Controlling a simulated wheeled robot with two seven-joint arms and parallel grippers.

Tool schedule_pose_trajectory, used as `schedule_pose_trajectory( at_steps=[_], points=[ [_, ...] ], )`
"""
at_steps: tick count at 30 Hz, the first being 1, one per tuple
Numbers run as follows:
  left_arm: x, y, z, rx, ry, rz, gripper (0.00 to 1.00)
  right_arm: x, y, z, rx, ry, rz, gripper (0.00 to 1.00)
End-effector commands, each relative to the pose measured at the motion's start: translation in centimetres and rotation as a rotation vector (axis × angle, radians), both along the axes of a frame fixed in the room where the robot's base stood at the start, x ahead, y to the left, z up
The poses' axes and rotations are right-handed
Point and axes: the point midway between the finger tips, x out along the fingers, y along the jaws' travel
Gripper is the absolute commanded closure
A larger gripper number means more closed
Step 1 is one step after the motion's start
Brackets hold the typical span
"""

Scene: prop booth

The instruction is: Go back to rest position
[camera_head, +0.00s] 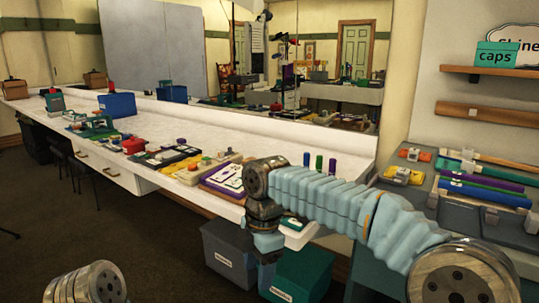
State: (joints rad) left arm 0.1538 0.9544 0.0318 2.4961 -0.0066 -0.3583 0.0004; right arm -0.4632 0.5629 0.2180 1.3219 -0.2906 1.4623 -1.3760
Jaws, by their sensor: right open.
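My right arm comes in from the right in a light-blue sleeve and bends down at the wrist in front of the long white counter (140,180). My right gripper (267,262) hangs at its end, pointing down, over the gap between a grey bin and a teal bin. It is small and dark here, with nothing visibly held, and its jaws are open. Only a metal joint of my left arm shows at the lower left; my left gripper is out of view.
A grey bin (229,255) and a teal bin (302,277) stand below the counter edge. The counter carries a blue box (117,105) and several small trays. A grey workbench (490,222) with coloured bars stands at the right. Dark floor at the left is open.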

Motion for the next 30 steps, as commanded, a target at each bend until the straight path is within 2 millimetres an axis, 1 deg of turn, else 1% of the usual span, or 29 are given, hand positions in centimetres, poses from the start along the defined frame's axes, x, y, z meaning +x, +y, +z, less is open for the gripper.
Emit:
schedule_pose_trajectory(
  at_steps=[1,2,3,5,6,8,9,11,12,14,15,17,18,21,22,23,30],
  points=[
    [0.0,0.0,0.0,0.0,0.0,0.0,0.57,0.6,-0.2,-2.7,0.007,0.022,-0.063,0.43],
    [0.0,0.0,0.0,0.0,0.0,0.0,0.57,0.9,-0.2,-4.3,0.017,0.032,-0.109,0.43],
    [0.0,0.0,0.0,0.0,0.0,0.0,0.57,1.3,-0.3,-6.7,0.031,0.05,-0.177,0.43],
    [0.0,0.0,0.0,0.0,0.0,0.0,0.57,1.6,-0.7,-11.0,0.053,0.084,-0.302,0.43],
    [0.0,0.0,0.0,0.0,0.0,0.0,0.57,1.6,-1.1,-14.3,0.071,0.112,-0.404,0.43],
    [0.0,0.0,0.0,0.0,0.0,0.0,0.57,1.1,-2.0,-19.5,0.098,0.159,-0.582,0.43],
    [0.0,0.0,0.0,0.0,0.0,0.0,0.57,0.4,-2.8,-22.9,0.116,0.194,-0.712,0.43],
    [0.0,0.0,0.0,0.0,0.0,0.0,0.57,-1.2,-4.1,-27.8,0.139,0.249,-0.92,0.43],
    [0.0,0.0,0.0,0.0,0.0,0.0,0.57,-2.6,-5.1,-30.9,0.151,0.287,-1.067,0.43],
    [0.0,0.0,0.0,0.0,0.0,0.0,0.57,-5.2,-6.7,-34.9,0.162,0.34,-1.292,0.43],
    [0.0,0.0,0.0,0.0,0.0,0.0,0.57,-7.1,-7.7,-37.1,0.166,0.373,-1.44,0.43],
    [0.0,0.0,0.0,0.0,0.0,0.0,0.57,-10.0,-9.2,-39.6,0.168,0.413,-1.65,0.43],
    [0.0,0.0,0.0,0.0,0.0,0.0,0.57,-11.8,-10.1,-40.9,0.167,0.433,-1.772,0.43],
    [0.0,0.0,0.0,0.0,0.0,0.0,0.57,-15.2,-11.8,-42.6,0.162,0.462,-2.009,0.43],
    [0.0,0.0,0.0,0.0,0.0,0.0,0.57,-16.0,-12.1,-42.8,0.16,0.467,-2.059,0.43],
    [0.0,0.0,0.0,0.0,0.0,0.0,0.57,-16.4,-12.3,-43.0,0.159,0.469,-2.088,0.43],
    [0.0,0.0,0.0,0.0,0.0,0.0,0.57,-16.4,-12.3,-43.0,0.159,0.469,-2.088,0.43]
  ],
)
